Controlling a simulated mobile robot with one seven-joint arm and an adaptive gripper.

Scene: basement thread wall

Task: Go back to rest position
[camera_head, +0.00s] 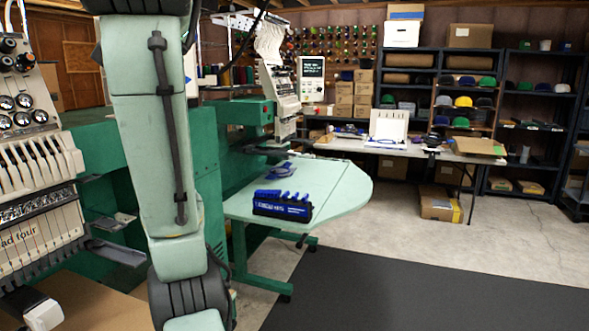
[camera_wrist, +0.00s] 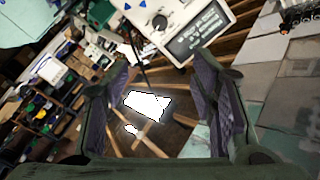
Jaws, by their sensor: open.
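My gripper (camera_wrist: 160,112) shows in the wrist view with its two dark fingers spread apart. It is open, and nothing is between the fingers except distant background. The wrist view is tilted, with a control box and its dark screen (camera_wrist: 197,33) beyond the fingers. In the head view my pale green arm crosses the left part of the picture from top to bottom, and the gripper is out of that view.
A green embroidery machine stands left of centre, with a pale green table (camera_head: 340,189) bearing a blue item (camera_head: 282,205). Another machine head (camera_head: 35,170) is close at left. Shelves with caps (camera_head: 462,101) and a work table (camera_head: 400,150) stand behind. Floor (camera_head: 490,235) at right is clear.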

